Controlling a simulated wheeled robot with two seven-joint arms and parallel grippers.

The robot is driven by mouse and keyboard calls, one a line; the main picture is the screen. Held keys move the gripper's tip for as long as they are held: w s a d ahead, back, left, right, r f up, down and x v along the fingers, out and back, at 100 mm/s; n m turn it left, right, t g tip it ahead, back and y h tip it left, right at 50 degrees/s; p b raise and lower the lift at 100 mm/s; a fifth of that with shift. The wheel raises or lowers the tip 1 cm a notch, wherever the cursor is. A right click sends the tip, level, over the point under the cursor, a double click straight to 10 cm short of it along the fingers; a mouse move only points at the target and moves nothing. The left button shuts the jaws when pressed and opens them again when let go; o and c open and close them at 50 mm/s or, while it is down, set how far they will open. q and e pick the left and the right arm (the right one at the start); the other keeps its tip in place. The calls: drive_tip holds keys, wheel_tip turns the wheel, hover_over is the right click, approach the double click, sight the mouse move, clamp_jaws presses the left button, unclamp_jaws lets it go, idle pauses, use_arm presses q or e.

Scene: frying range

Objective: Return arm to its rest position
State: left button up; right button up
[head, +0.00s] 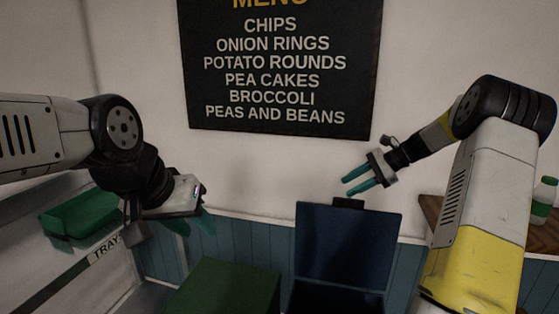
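My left gripper (197,225) hangs at the left of the head view, its teal fingers pointing down and to the right. The fingers partly overlap each other, so their opening is unclear, and I see nothing held between them. My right gripper (354,186) is at centre right, above the dark blue open-topped bin (347,246) and in front of the white wall. Its two teal fingers point left with a gap between them, and it is empty.
A green box (224,288) stands at bottom centre, beside the bin. A green tray (80,213) sits on a shelf labelled TRAY (104,247) at left. A bottle (543,200) stands on a wooden shelf (432,208) at right. A menu board (281,75) hangs behind.

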drive_tip(key=s+a+r+n+h, duration=0.3)
drive_tip(key=s+a+r+n, duration=0.3)
drive_tip(key=s, duration=0.3)
drive_tip(key=s+a+n+t+h, duration=0.1)
drive_tip(key=s+n, duration=0.2)
drive_tip(key=s, duration=0.5)
drive_tip(key=s+a+r+n+t+h, duration=0.1)
drive_tip(key=s+n+h, duration=0.1)
drive_tip(key=s, duration=0.5)
drive_tip(key=s+a+r+n+t+h, duration=0.1)
drive_tip(key=s+n, duration=0.3)
drive_tip(key=s, duration=0.4)
drive_tip(key=shift+s+a+t+h, duration=0.3)
drive_tip(key=shift+a, duration=0.1)
